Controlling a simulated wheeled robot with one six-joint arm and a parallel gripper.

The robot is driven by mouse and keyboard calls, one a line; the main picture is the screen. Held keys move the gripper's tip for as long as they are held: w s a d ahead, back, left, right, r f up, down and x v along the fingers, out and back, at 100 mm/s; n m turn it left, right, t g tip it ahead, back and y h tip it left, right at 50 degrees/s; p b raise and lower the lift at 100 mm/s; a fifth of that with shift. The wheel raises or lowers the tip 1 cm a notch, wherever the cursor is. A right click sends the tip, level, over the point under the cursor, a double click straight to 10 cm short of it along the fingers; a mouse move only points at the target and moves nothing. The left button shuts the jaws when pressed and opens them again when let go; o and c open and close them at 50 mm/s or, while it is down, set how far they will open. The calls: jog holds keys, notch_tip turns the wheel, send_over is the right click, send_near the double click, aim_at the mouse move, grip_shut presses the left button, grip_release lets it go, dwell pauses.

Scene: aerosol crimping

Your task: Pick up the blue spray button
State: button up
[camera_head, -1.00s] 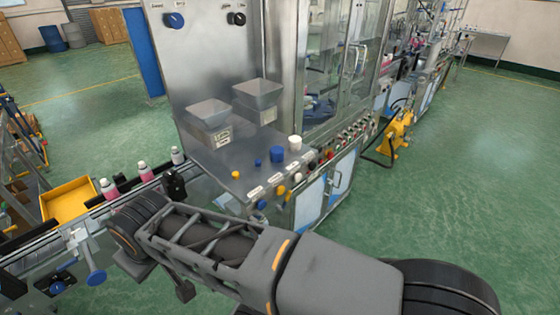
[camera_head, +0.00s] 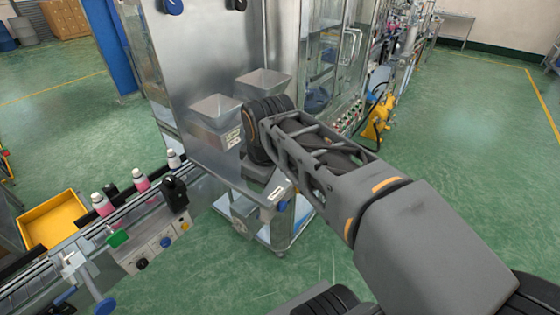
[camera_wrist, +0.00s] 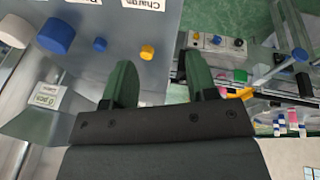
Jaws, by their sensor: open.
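In the wrist view, a small blue piece (camera_wrist: 100,44), which looks like the blue spray button, sits on the grey metal worktop (camera_wrist: 110,23). A larger blue cap (camera_wrist: 55,37) and a white cap (camera_wrist: 14,30) are to its left, and a small yellow piece (camera_wrist: 147,52) is to its right. My gripper (camera_wrist: 161,76) is open and empty, its two green fingers apart. The small blue piece lies up and left of the left finger, with no contact visible. In the head view my arm hides these small pieces and my gripper's fingers.
Two metal hoppers (camera_head: 215,120) (camera_head: 263,90) stand on the machine beside my arm. A conveyor carries pink bottles (camera_head: 141,180) at left, near a yellow bin (camera_head: 50,217). Control knobs (camera_wrist: 217,40) show at upper right in the wrist view.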

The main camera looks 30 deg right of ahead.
jog(key=w+d+r+n+g+b, duration=0.1)
jog(key=w+d+r+n+g, duration=0.15)
jog(key=w+n, duration=0.45)
jog(key=w+d+r+n+g+b, duration=0.1)
jog(key=w+d+r+n, duration=0.3)
jog(key=n, duration=0.6)
jog(key=shift+n+t+h, duration=0.25)
jog(key=shift+n+h, duration=0.05)
jog(key=shift+h, duration=0.1)
jog(key=f, duration=0.7)
jog(key=shift+w+d+f, duration=0.15)
jog(key=shift+d, duration=0.15)
jog(key=shift+w+d+f+p, duration=0.15)
jog(key=shift+f+p, duration=0.15)
jog(key=shift+f, duration=1.1)
jog(key=shift+s+d+f+p, duration=0.1)
jog(key=shift+f+p, duration=0.15)
jog(key=shift+f, duration=1.1)
grip_shut()
jog(key=shift+r, duration=0.15)
